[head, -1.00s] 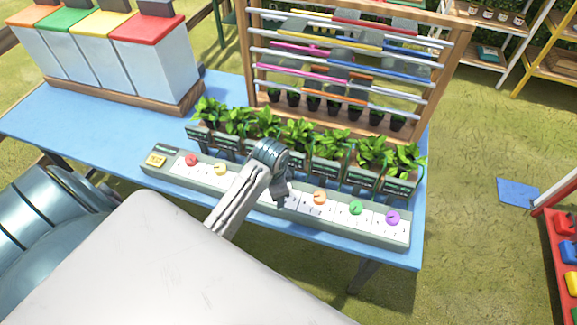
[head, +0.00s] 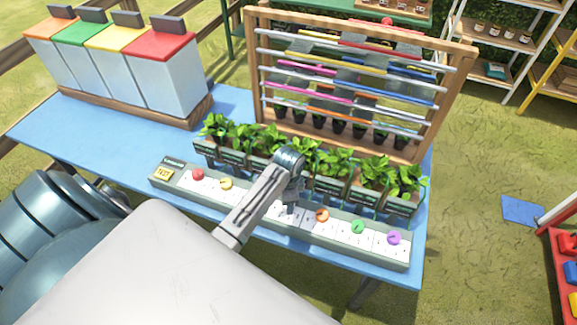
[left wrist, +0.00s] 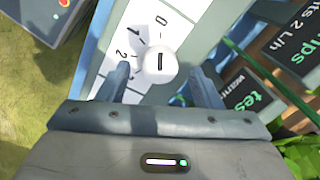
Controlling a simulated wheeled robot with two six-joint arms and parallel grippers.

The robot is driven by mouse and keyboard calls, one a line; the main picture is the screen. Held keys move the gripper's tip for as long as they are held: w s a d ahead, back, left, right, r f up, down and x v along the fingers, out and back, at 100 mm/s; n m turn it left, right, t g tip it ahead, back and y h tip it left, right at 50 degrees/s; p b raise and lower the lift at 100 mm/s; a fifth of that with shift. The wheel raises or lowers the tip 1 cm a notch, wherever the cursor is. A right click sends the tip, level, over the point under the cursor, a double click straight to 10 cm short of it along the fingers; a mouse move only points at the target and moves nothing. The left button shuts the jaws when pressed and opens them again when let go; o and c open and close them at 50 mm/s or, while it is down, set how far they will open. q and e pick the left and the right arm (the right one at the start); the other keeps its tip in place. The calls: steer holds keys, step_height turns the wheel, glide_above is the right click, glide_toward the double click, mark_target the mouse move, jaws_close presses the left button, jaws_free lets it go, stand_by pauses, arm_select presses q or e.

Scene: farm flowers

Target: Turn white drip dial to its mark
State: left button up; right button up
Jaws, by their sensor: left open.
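The white dial (left wrist: 158,62) is a round knob with a short dark line on it, on a white plate printed with 0, 1 and 2. In the left wrist view it lies between the open fingers of my left gripper (left wrist: 162,82), with a gap on each side. In the head view my left gripper (head: 289,203) points down at the middle of the grey-green dial panel (head: 290,236) and hides the white dial. I cannot tell which plate mark is the target. My right gripper is not in view.
Red (head: 198,174), yellow (head: 226,184), orange (head: 322,215), green (head: 358,227) and purple (head: 394,238) dials line the panel. Leafy potted plants (head: 320,165) with dark labels stand right behind it. A wooden rack (head: 262,95) and lidded bins (head: 165,80) are farther back on the blue table (head: 90,130).

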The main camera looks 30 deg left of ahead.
arm_select(q)
steer(key=shift+f, duration=0.75)
steer(key=c, duration=1)
